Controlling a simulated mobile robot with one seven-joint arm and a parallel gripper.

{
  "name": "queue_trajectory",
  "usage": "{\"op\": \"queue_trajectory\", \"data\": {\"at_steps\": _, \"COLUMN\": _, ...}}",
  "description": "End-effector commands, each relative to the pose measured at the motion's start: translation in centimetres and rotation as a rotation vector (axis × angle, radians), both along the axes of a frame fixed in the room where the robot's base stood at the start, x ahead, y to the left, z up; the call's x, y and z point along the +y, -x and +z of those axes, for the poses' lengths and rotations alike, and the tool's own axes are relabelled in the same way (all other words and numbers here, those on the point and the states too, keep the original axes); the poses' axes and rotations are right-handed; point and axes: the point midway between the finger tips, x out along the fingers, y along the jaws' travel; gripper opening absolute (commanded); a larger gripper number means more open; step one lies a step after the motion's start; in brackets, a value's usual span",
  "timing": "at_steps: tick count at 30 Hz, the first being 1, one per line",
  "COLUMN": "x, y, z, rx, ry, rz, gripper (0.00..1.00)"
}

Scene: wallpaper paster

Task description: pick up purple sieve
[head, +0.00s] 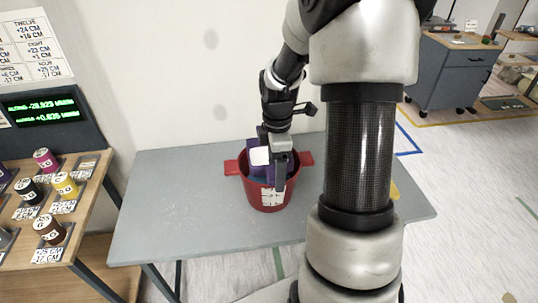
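A purple object (252,145), which seems to be the sieve, shows in part inside a red bucket (268,199) on the grey table. A white patch lies against its purple parts, and my gripper hides much of it. My gripper (280,179) points down at the bucket's mouth, in front of the purple object. One finger shows clearly; the other is not clear. I cannot tell whether the fingers touch or hold the purple object.
The red bucket has side handles and a white clock-like label. The table (180,205) is clear left of the bucket. A blue-grey cabinet (449,75) stands at the back right. My arm hides the table's right part.

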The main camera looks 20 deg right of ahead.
Motion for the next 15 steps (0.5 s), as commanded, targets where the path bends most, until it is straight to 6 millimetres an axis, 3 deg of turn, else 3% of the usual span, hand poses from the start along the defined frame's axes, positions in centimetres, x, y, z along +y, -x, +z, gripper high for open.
{"op": "queue_trajectory", "data": {"at_steps": 1, "x": 0.0, "y": -0.01, "z": 0.02, "rx": 0.0, "ry": 0.0, "rz": 0.0, "gripper": 0.63}}
{"op": "queue_trajectory", "data": {"at_steps": 7, "x": -0.01, "y": -0.02, "z": 0.04, "rx": 0.0, "ry": 0.0, "rz": 0.0, "gripper": 0.29}}
{"op": "queue_trajectory", "data": {"at_steps": 15, "x": -0.02, "y": -0.09, "z": 0.34, "rx": -0.003, "ry": 0.001, "rz": 0.0, "gripper": 0.28}}
